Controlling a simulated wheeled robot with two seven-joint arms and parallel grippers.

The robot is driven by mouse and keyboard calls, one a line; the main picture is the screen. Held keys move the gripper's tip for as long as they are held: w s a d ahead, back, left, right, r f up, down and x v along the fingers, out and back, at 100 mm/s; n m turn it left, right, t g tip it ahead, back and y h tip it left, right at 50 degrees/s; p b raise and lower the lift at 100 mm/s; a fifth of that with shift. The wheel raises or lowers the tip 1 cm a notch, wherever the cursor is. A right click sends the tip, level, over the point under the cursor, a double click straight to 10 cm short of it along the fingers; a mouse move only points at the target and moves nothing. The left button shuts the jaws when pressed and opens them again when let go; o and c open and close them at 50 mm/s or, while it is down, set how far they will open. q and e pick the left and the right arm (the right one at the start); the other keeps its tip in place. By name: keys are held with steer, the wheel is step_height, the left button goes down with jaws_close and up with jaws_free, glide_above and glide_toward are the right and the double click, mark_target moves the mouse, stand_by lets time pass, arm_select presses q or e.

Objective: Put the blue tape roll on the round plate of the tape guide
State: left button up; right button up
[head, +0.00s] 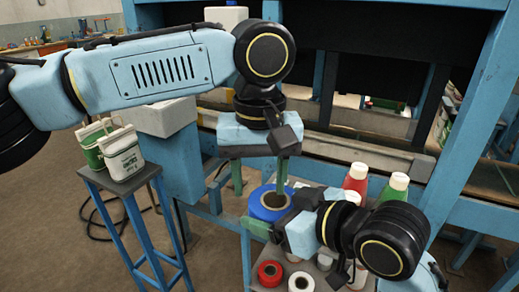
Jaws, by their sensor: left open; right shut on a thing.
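The blue tape roll (262,211), a wide blue ring with a dark centre, is in the middle of the head view, above the front of the small table. My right gripper (278,222) comes in from the lower right and is shut on the roll's near right side; the gripper's body hides part of the contact. My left gripper (259,184) points down from above, open, with one green finger on the left of the roll and one overlapping its far side. I cannot tell whether these fingers touch it. I cannot make out the tape guide or its round plate.
A red roll (270,273) and a white roll (301,283) lie at the bottom. A blue frame (482,115) rises at right.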

mark_target(260, 200)
arm_select(q)
steer(key=shift+f, duration=1.65)
steer(key=c, duration=0.9)
jaws_close()
arm_select(e)
steer(key=o, duration=0.9)
